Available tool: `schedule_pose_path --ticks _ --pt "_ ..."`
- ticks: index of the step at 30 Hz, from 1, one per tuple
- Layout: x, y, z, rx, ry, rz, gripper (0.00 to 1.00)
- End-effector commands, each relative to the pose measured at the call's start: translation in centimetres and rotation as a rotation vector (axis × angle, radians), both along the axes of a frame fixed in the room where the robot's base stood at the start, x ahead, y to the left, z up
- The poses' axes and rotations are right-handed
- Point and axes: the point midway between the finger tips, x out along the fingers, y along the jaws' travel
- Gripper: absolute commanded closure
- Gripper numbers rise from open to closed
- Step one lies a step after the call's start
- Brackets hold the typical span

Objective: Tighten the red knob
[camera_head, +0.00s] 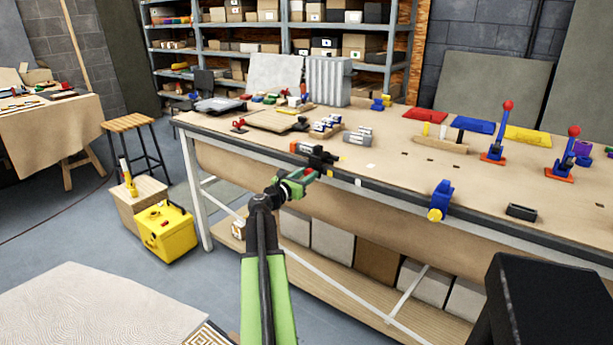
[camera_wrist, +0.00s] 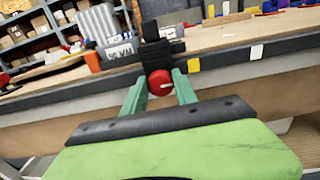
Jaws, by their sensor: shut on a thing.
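The red knob (camera_wrist: 160,83) is round with a small pale mark on its face. It sits below a black clamp-like fixture (camera_wrist: 162,47) at the bench's front edge. My gripper (camera_wrist: 159,88) has one green finger on each side of the knob and is shut on it. In the head view my gripper (camera_head: 308,176) reaches the bench edge just below the black fixture (camera_head: 322,158). There the knob is mostly hidden by my fingers.
A blue clamp with a yellow knob (camera_head: 439,202) hangs on the front edge to the right. A yellow toolbox (camera_head: 165,232) stands on the floor at left.

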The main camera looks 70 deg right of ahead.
Motion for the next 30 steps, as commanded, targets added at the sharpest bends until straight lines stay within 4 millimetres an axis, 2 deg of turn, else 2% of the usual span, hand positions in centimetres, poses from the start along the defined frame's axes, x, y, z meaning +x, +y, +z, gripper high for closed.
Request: schedule_pose_path --ticks 8,14,30 --pt "0.05 0.04 -0.02 -0.006 -0.021 0.001 1.0" --pt "0.03 0.05 -0.03 -0.027 -0.108 0.002 1.0" --pt "-0.08 0.13 -0.13 -0.15 -0.575 0.002 1.0"
